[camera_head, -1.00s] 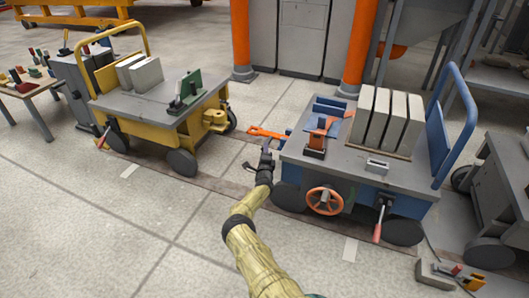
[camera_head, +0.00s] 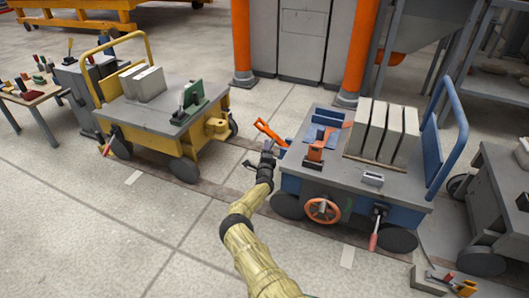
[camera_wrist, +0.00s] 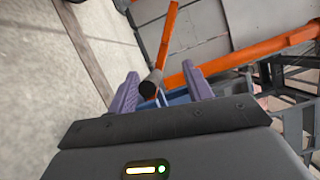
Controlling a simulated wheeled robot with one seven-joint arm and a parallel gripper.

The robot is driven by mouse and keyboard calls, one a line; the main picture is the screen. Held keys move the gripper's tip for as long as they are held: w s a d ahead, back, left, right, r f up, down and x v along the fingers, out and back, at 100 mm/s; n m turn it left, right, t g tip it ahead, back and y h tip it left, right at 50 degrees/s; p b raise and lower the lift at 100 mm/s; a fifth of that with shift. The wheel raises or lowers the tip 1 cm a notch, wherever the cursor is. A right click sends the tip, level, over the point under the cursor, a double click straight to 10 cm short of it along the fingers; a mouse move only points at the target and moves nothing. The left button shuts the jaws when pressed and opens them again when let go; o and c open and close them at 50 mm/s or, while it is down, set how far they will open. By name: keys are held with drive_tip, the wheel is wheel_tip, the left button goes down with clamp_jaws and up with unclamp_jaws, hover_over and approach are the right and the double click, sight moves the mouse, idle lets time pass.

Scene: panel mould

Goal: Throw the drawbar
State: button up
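The drawbar (camera_head: 269,132) is an orange bar at the left end of the blue cart (camera_head: 300,189), facing the yellow cart (camera_head: 150,124). It slants upward to the left, its free end raised above the floor. My gripper (camera_head: 269,146) is beside the drawbar, close to the cart's left edge. In the wrist view the two purple fingers (camera_wrist: 160,92) stand apart, so the gripper is open. A grey cylinder with a dark end (camera_wrist: 150,84) shows between them in that picture. I cannot tell whether it is part of the drawbar, or whether the fingers touch anything.
The blue cart carries upright pale panels (camera_head: 380,130), an orange clamp (camera_head: 316,148), an orange handwheel (camera_head: 322,210) and a red-handled lever (camera_head: 374,232). Orange pillars (camera_head: 241,45) stand behind. A tool table (camera_head: 40,92) is at the left. The floor at front left is clear.

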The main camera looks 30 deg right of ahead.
drive_tip(key=r, duration=0.2)
drive_tip(key=r+p, duration=0.1)
drive_tip(key=shift+w+a+r, duration=0.2)
drive_tip(key=shift+r, duration=0.2)
drive_tip(key=shift+f, duration=0.15)
drive_tip(key=shift+c, duration=0.2)
drive_tip(key=c, duration=0.3)
drive_tip(key=shift+r+p, duration=0.3)
drive_tip(key=shift+p, duration=0.2)
drive_tip(key=c, duration=0.4)
wheel_tip(320, 180, up, 9)
drive_tip(key=p, duration=0.9)
drive_tip(key=shift+r, duration=0.2)
clamp_jaws()
drive_tip(key=shift+d, duration=0.1)
